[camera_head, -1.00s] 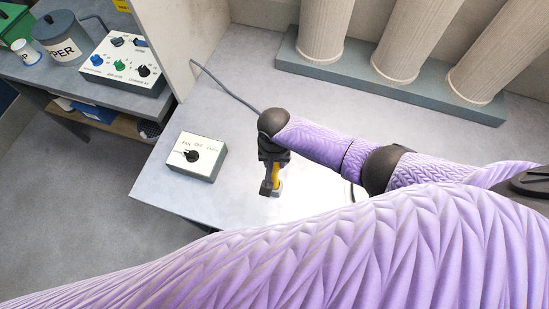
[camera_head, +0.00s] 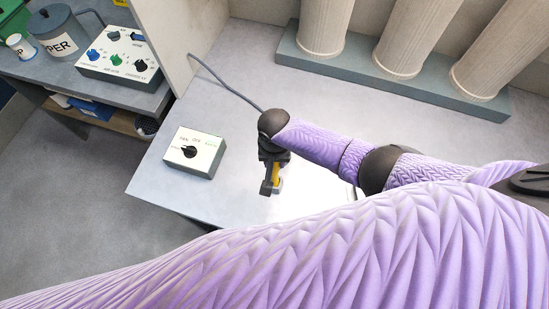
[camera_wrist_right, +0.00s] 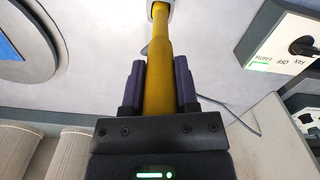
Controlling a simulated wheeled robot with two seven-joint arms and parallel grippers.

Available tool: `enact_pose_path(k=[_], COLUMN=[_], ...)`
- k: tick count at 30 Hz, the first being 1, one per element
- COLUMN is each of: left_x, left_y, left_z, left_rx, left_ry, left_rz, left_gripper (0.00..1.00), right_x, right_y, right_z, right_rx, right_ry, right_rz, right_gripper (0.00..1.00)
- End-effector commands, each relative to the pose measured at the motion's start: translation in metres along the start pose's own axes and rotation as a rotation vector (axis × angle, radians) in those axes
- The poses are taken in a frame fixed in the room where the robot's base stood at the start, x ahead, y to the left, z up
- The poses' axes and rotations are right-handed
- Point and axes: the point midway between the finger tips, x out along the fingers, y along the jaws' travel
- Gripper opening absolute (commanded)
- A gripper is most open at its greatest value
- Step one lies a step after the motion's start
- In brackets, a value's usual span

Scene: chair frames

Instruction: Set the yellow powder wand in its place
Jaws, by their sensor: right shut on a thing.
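The yellow powder wand (camera_wrist_right: 158,65) is held upright in the right wrist view between the two dark fingers of my right gripper (camera_wrist_right: 158,88). Its far end meets a pale grey-white collar (camera_wrist_right: 161,10) at the top edge; I cannot tell whether this is part of the wand or a holder. In the head view my right gripper (camera_head: 270,187) is over the pale table, with a strip of the yellow wand (camera_head: 276,173) showing. The wand's place cannot be made out clearly. My left gripper is out of view.
A control box (camera_head: 194,153) with a black knob sits on the table (camera_head: 165,190) left of the gripper. A grey cable (camera_head: 222,82) runs behind. Fluted columns (camera_head: 412,45) stand at the back.

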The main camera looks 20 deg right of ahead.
Motion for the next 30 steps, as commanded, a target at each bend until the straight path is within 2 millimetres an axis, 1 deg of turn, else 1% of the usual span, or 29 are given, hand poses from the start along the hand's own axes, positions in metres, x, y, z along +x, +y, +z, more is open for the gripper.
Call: enact_pose_path(k=[4, 7, 8, 9, 11, 12, 13, 14, 20, 23, 26, 30], left_x=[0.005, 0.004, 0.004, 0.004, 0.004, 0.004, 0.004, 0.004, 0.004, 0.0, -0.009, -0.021], left_y=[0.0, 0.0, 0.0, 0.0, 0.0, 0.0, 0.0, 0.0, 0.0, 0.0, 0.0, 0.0], left_z=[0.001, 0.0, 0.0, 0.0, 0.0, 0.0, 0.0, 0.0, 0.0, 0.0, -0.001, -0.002], left_rx=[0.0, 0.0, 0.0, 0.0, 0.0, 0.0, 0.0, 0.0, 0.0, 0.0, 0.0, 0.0], left_ry=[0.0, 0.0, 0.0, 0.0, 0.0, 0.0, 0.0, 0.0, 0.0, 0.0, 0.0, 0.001], left_rz=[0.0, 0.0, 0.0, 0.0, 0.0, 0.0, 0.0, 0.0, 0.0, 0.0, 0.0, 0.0], left_gripper=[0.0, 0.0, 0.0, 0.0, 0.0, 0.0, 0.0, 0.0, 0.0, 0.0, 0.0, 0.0], right_x=[0.005, 0.005, 0.005, 0.005, 0.005, 0.005, 0.005, 0.005, 0.005, -0.002, -0.021, -0.055], right_y=[0.0, 0.0, 0.0, 0.0, 0.0, 0.0, 0.0, 0.0, 0.0, 0.0, 0.0, 0.0], right_z=[0.0, 0.0, 0.0, 0.0, 0.0, 0.0, 0.0, 0.0, 0.0, 0.0, 0.0, 0.0], right_rx=[0.0, 0.0, 0.0, 0.0, 0.0, 0.0, 0.0, 0.0, 0.0, 0.0, 0.0, -0.001], right_ry=[0.0, 0.0, 0.0, 0.0, 0.0, 0.0, 0.0, 0.0, 0.0, 0.001, 0.001, 0.002], right_rz=[-0.001, -0.001, -0.001, -0.001, -0.001, -0.001, -0.001, -0.001, 0.0, -0.002, -0.002, -0.002], right_gripper=[0.0, 0.0, 0.4, 0.49, 0.61, 0.7, 0.76, 0.79, 0.79, 0.79, 0.79, 0.79])
